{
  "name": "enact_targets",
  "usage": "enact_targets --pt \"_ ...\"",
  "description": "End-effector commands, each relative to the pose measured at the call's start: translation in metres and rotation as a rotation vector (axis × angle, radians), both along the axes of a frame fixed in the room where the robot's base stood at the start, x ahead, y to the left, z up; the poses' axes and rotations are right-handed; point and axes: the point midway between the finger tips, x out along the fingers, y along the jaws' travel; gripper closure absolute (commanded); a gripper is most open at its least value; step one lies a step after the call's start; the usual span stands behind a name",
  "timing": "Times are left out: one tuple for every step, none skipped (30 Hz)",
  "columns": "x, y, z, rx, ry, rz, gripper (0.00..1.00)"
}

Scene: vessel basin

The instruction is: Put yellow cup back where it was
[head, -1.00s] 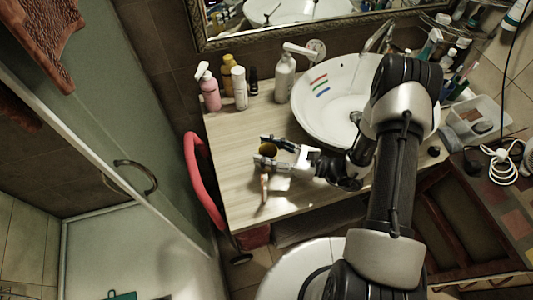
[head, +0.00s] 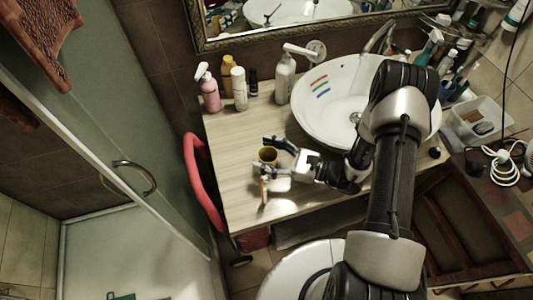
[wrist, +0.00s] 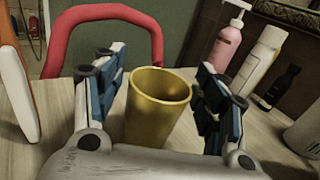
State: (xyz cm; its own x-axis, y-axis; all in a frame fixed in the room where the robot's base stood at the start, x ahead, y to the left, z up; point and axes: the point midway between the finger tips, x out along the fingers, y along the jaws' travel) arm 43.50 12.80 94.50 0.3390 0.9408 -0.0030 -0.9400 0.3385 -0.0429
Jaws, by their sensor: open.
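The yellow cup (head: 268,155) stands upright on the wooden counter (head: 240,190), left of the sink. In the wrist view the cup (wrist: 156,108) is between the two fingers of my gripper (wrist: 160,100), with a gap visible on each side. My gripper (head: 274,156) is open in the head view, its fingers reaching left around the cup. The lower part of the cup is hidden by the gripper body in the wrist view.
An orange and white upright item (head: 264,190) stands close to the near finger. A pink pump bottle (head: 209,92), a white bottle (head: 240,90) and a white dispenser (head: 285,80) stand behind. The basin (head: 330,100) is at right, a red chair back (head: 198,180) at left.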

Motion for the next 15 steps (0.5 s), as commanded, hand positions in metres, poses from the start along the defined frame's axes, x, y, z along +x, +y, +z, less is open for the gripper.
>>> enact_targets --pt "0.000 0.000 0.000 0.000 0.000 0.000 0.35" --pt "0.000 0.000 0.000 0.000 0.000 0.000 0.35" --pt "0.000 0.000 0.002 0.000 0.000 0.000 0.35" --pt "0.000 0.000 0.003 0.000 0.000 0.000 0.35" --pt "0.000 0.000 0.005 0.000 0.000 0.000 0.35" --pt "-0.001 -0.004 0.005 0.000 0.000 -0.003 0.35" --pt "-0.001 -0.008 0.004 0.000 0.000 -0.005 0.35" --pt "-0.003 -0.013 0.004 -0.001 0.000 -0.005 0.35" --pt "-0.005 -0.020 0.004 0.000 0.001 -0.007 0.35" --pt "-0.008 -0.026 0.004 0.000 0.001 -0.007 0.35" --pt "-0.010 -0.032 0.004 0.001 0.001 -0.008 0.35" --pt "-0.013 -0.041 0.004 0.000 0.000 -0.008 0.35" --pt "-0.015 -0.048 0.004 0.000 0.000 -0.008 0.35" --pt "-0.017 -0.054 0.004 0.000 0.000 -0.008 0.35" --pt "-0.021 -0.062 0.004 0.000 -0.001 -0.008 0.35"
